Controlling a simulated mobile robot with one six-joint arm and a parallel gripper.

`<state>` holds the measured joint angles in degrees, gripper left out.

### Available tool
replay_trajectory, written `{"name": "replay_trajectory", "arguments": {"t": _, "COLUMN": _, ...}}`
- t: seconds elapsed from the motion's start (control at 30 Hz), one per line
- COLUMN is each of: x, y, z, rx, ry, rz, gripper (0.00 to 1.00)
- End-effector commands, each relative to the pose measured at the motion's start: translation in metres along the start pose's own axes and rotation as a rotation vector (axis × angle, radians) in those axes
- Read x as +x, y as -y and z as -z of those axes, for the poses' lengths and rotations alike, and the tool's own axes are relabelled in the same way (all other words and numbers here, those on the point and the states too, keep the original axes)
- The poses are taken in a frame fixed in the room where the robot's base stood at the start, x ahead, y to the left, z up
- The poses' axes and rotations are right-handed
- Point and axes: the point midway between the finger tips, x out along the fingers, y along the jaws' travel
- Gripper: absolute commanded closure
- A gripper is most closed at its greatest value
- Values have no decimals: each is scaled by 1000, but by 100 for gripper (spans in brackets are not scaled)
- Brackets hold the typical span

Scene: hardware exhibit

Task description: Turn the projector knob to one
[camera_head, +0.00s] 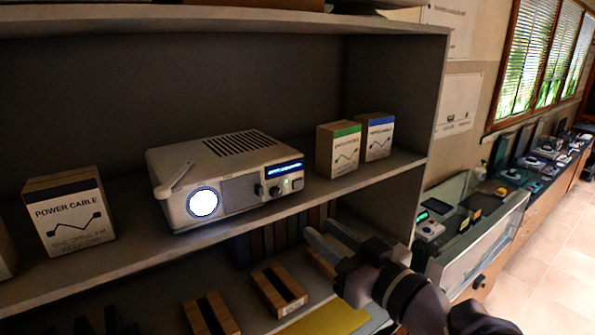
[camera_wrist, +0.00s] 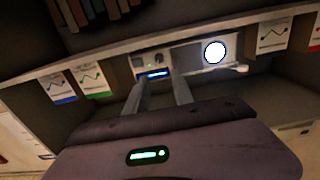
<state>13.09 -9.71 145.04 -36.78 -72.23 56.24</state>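The white projector (camera_head: 220,165) sits on the middle shelf, with a glowing round lens (camera_head: 203,203) at its front left. Two small dark knobs, a left one (camera_head: 258,189) and a right one (camera_head: 274,191), are on its front beside a blue-lit display (camera_head: 285,170). My gripper (camera_head: 321,226) is open and empty, in front of the shelf, lower and to the right of the knobs. In the wrist view, which is upside down, the projector (camera_wrist: 192,57) and a knob (camera_wrist: 159,58) show beyond my parted fingers (camera_wrist: 160,83). The knob's setting is too small to read.
A power cable box (camera_head: 66,215) stands left of the projector; a green-topped box (camera_head: 338,150) and a blue-topped box (camera_head: 376,138) stand right. The shelf edge (camera_head: 120,262) runs below. Wooden items (camera_head: 279,289) lie on the lower shelf. Open space lies before the projector.

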Motion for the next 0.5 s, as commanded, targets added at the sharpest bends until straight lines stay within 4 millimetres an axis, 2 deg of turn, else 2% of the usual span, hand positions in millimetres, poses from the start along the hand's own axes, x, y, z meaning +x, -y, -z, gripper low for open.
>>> {"name": "replay_trajectory", "arguments": {"t": 0.1, "x": 38, "y": 1, "z": 2, "rx": 1, "ry": 1, "rz": 6, "gripper": 70}}
{"name": "replay_trajectory", "arguments": {"t": 0.3, "x": 97, "y": 0, "z": 4, "rx": 0, "ry": 0, "rz": 1, "gripper": 70}}
{"name": "replay_trajectory", "arguments": {"t": 0.5, "x": 132, "y": -1, "z": 3, "rx": -1, "ry": -1, "rz": -3, "gripper": 70}}
